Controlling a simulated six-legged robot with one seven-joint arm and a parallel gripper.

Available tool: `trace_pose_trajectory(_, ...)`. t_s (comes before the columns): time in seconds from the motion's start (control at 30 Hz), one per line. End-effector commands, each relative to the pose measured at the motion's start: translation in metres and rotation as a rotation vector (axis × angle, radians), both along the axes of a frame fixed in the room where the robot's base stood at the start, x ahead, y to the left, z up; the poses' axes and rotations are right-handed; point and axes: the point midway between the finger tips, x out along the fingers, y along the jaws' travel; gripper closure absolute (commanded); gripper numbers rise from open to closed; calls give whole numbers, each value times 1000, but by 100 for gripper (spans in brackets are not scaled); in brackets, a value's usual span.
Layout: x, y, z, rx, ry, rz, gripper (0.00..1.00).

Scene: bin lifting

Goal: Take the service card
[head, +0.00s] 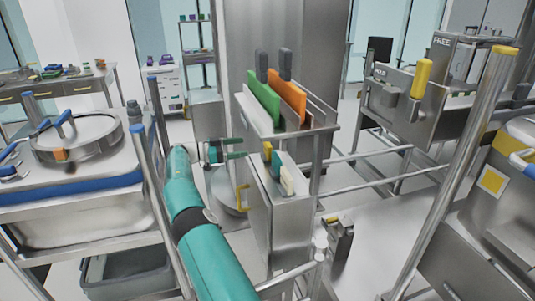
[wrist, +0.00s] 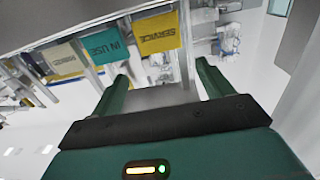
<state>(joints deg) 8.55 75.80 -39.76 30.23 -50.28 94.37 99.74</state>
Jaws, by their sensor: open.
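The yellow service card (wrist: 158,34) hangs at the top of the wrist view, in line with the gap between my fingers and beyond their tips. In the head view it is the small yellow card (head: 267,150) at the far end of a row on the steel cabinet. The teal IN USE card (wrist: 105,42) is beside it, and a cream card (wrist: 66,60) with unclear lettering is farther left. My gripper (wrist: 162,73) is open and empty. In the head view my gripper (head: 238,148) is left of the cards, apart from them.
A yellow handle (head: 242,198) sticks out below my gripper. A steel post (head: 465,150) stands right.

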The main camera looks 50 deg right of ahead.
Motion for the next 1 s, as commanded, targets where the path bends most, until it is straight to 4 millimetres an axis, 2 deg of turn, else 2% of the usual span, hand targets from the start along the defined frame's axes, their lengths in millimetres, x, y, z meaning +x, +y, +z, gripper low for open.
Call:
trace_pose_trajectory(0.2,-23,-36,-2,3,4,-5,21)
trace_pose_trajectory(0.3,-29,-46,-2,2,3,-4,21)
trace_pose_trajectory(0.53,-36,-62,-2,1,4,-5,21)
trace_pose_trajectory(0.8,-54,-95,-3,2,6,-4,21)
trace_pose_trajectory(1.0,-56,-98,-3,2,6,-3,21)
